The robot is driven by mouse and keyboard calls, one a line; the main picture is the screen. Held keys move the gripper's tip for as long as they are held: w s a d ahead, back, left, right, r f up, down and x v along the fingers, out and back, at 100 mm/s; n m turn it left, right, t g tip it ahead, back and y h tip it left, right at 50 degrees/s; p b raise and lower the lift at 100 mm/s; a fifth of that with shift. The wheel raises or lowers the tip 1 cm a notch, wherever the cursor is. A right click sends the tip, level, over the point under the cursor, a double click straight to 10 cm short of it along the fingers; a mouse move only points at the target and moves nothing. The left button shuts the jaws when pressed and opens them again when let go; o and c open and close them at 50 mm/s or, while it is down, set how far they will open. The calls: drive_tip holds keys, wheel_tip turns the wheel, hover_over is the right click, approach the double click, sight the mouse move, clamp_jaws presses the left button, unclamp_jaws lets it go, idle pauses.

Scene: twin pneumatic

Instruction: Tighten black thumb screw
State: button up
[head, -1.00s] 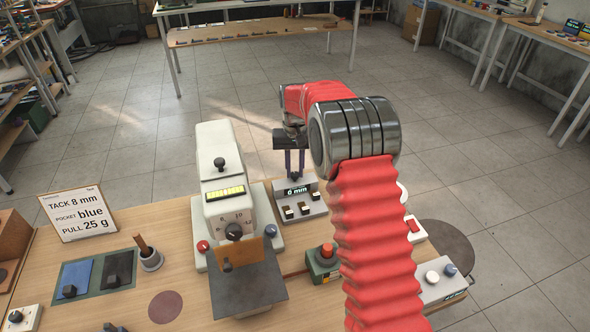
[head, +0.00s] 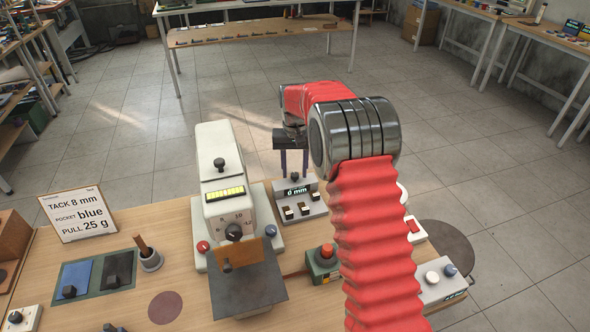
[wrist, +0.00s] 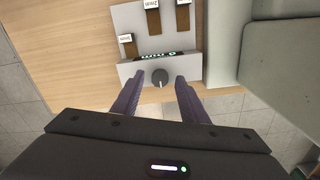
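A round black thumb screw (wrist: 159,77) with a light pointer line sits on the end of a grey box (wrist: 139,68) with a lit display. In the head view the thumb screw (head: 295,177) shows at the back of the same grey box (head: 312,206), whose display seems to read "0 mm". My gripper (head: 294,170) is open, pointing down at it. In the wrist view its two purple fingers (wrist: 159,84) lie to the left and right of the screw, with a gap on each side. How far the tips are above the screw is unclear.
A white press-like machine (head: 222,175) stands just left of the grey box. A green box with a red button (head: 325,262) is in front. A sign (head: 80,213) reads "TACK 8 mm, POCKET blue, PULL 25 g". The grey box stands near the table's far edge.

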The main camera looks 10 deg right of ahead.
sight(295, 175)
wheel_tip(295, 175, up, 14)
drive_tip(key=shift+f, duration=0.15)
idle(0.4)
drive_tip(key=s+f, duration=0.3)
drive_tip(key=f, duration=0.1)
drive_tip(key=s+r+n+t, duration=0.1)
drive_tip(key=s+r, duration=0.3)
drive_tip(key=s, duration=1.4)
drive_tip(key=s+r+n+t, duration=0.1)
drive_tip(key=s+r+t, duration=0.3)
drive_tip(key=s, duration=1.5)
drive_tip(key=shift+s+r+t, duration=0.2)
drive_tip(key=shift+r+t, duration=0.1)
drive_tip(key=shift+r, duration=0.4)
